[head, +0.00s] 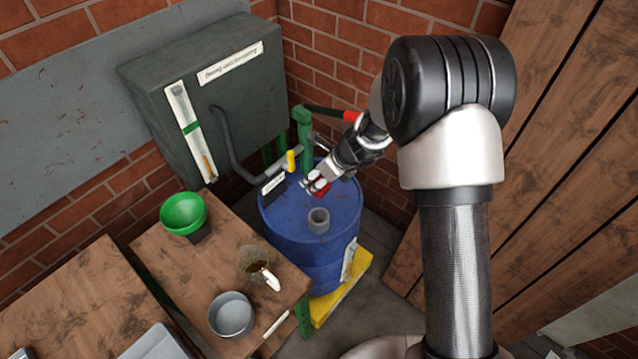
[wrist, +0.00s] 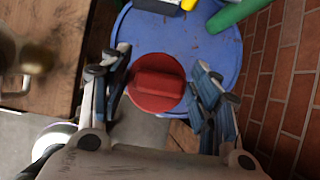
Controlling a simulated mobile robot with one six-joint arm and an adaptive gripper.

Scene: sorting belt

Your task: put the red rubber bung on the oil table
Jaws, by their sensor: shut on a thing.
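The red rubber bung (wrist: 157,84) is between the two fingers of my gripper (wrist: 161,75) in the wrist view, its raised bar facing the camera. In the head view my gripper (head: 317,184) is over the blue drum's top, with only a sliver of the bung (head: 321,188) showing. My gripper is shut on the bung. A small wooden table (head: 190,262), which appears to be the oil table, stands left of the drum. It bears a green bowl or funnel (head: 183,213), a clear jug (head: 258,266) and a grey round pan (head: 231,314).
The blue drum (head: 335,254) carries a grey ring (head: 318,220), a green hand pump (head: 304,130) and a yellow-handled tap (head: 291,161). A grey cabinet (head: 240,98) stands behind. Another wooden table (head: 75,305) is at left. The small table's middle has bare room.

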